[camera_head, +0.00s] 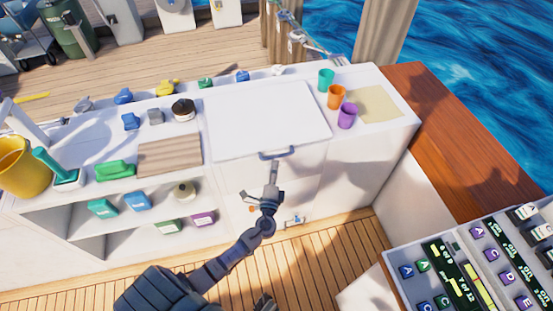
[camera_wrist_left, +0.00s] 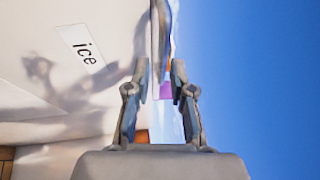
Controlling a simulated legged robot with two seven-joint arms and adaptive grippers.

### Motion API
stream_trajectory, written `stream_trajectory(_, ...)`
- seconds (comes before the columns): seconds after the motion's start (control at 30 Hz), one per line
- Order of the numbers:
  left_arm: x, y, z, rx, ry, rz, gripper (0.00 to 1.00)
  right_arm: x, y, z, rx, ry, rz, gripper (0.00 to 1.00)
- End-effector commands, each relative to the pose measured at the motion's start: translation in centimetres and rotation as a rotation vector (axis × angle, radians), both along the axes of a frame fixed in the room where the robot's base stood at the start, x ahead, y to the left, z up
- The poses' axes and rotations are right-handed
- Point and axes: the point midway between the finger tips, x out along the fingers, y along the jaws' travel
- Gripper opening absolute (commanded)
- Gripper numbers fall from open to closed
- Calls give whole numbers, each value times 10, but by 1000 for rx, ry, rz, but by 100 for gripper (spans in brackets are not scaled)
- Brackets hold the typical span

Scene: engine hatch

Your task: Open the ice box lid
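The white ice box lid (camera_head: 266,118) lies flat and closed on the counter. Its grey-blue handle (camera_head: 276,154) is on the front edge; the handle also shows in the left wrist view (camera_wrist_left: 161,40), just beyond the fingertips. My left gripper (camera_head: 270,182) is below and in front of the handle. In the left wrist view its fingers (camera_wrist_left: 158,82) are apart with nothing held between them. The white front with the "ice" label (camera_wrist_left: 82,48) is left of the fingers there. A small dark part at the bottom edge may be my right gripper (camera_head: 265,303); its fingers cannot be made out.
A teal cup (camera_head: 326,80), an orange cup (camera_head: 336,97) and a purple cup (camera_head: 347,116) stand right of the lid. A wooden board (camera_head: 169,156) lies left of it. Open shelves (camera_head: 150,215) are below left. A control panel (camera_head: 480,265) is at lower right.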

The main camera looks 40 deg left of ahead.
Motion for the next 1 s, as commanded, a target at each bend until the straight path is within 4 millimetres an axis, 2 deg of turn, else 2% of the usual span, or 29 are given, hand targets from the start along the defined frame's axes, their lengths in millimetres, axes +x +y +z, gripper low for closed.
stream_trajectory(0.1,18,7,5,4,0,0,23,-2,-2,-1,1,9,0,40)
stream_trajectory(0.23,29,10,7,7,0,1,23,-2,-3,-2,0,14,0,40)
stream_trajectory(0.6,34,15,7,3,1,0,23,-3,-4,-3,-2,15,1,40)
stream_trajectory(0.7,34,16,7,2,1,-1,0,-3,-4,-3,-3,15,1,40)
stream_trajectory(1.0,34,18,7,3,2,8,0,-3,-4,-2,-2,15,1,40)
